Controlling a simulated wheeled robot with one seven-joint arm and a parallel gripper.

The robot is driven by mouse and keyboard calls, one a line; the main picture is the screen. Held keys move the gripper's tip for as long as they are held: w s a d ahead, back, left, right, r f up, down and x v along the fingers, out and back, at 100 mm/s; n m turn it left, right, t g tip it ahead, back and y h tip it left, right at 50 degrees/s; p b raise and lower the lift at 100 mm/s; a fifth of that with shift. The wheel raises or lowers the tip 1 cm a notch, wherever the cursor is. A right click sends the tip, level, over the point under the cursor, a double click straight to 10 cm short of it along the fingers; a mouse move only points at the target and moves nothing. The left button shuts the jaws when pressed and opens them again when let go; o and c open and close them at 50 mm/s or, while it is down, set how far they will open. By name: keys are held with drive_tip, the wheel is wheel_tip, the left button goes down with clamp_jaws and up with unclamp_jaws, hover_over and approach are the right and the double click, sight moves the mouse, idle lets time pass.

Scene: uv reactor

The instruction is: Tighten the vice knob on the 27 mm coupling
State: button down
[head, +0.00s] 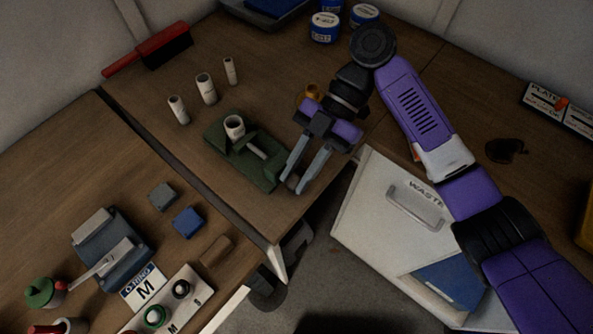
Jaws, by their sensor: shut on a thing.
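The green vice (232,160) sits on the wooden bench at the middle of the head view. A short pale coupling (235,127) stands upright in it, with a dark open top. A light screw bar (257,150) shows on the vice's near right side. My gripper (293,184) is at the vice's near right end. Its two grey fingers are shut on the small brownish vice knob (292,181), which is partly hidden between the fingertips. I cannot tell how tightly the jaw presses on the coupling.
Several pale tubes (206,88) stand behind the vice, near a red brush (150,52). A brass part (313,93) is close behind my gripper. A white waste bin (370,215) stands right of the bench edge. Blocks and an O-ring board (180,300) are at lower left.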

drive_tip(key=shift+w+d+g+y, duration=0.15)
drive_tip(key=shift+w+g+y, duration=0.05)
drive_tip(key=shift+g+y, duration=0.55)
drive_tip(key=c, duration=1.5)
unclamp_jaws()
